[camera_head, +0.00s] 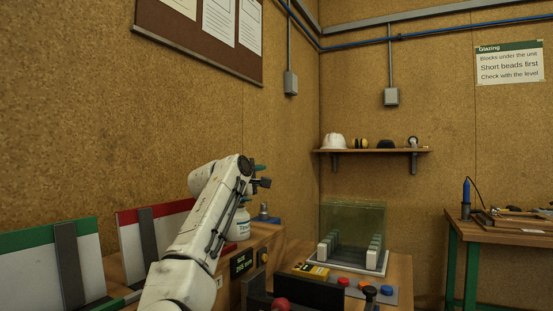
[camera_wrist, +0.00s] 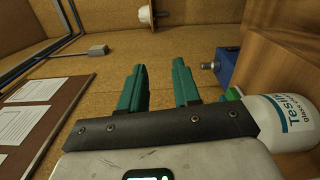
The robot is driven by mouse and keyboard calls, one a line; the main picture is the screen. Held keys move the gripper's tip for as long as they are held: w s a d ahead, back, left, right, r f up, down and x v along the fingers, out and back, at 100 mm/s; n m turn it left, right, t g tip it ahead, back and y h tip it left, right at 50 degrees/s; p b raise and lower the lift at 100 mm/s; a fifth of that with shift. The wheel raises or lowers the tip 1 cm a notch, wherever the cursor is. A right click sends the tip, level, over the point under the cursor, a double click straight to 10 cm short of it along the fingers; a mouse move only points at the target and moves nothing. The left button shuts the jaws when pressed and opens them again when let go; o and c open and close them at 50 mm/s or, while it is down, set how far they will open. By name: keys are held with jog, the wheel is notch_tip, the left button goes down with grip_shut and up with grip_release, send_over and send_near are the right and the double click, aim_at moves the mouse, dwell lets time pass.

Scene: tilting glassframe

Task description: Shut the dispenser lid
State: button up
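My gripper (camera_head: 262,175) is raised over the left part of the bench, near the wall. In the wrist view its two teal fingers (camera_wrist: 160,78) stand apart with nothing between them. A white bottle with a printed label (camera_head: 238,225) stands below the gripper; the wrist view shows this bottle (camera_wrist: 283,122) at right, beside the fingers, with a green part at its top. A blue block with a metal knob (camera_head: 264,214) is just behind it, also in the wrist view (camera_wrist: 228,66). I cannot tell which thing is the dispenser or make out its lid.
A glass pane in a white-blocked rack (camera_head: 352,262) stands right of the gripper. Red-edged (camera_head: 128,240) and green-edged (camera_head: 30,262) panels stand left.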

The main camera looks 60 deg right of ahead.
jog(key=s+a+r, duration=0.4)
jog(key=s+r, duration=0.1)
jog(key=s, duration=0.3)
jog(key=shift+s+a, duration=0.4)
